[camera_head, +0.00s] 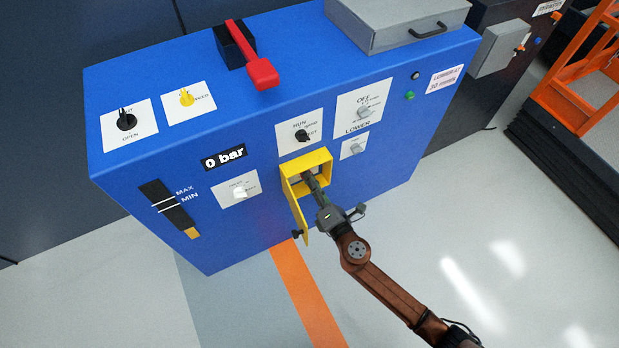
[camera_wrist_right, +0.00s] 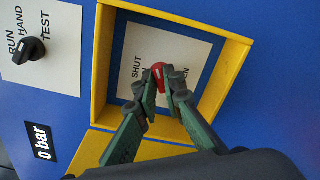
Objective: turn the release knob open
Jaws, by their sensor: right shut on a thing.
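The release knob (camera_wrist_right: 158,70) is a small red knob on a white plate (camera_wrist_right: 150,42) inside a yellow-framed recess. The plate reads SHUT on one side; the lettering on the other side is mostly hidden by my fingers. My right gripper (camera_wrist_right: 165,82) reaches into the recess with its fingertips shut on the red knob. In the head view my right gripper (camera_head: 311,184) is inside the yellow box (camera_head: 318,158) and hides the knob. The box's yellow door (camera_head: 297,212) hangs open on the left. My left gripper is not in view.
The blue cabinet (camera_head: 240,110) carries several other knobs, including a black RUN/HAND/TEST knob (camera_head: 302,136) above the box and a white one (camera_head: 239,192) to its left. A display (camera_head: 224,158) reads 0 bar. A red-handled lever (camera_head: 262,72) sticks out near the top.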

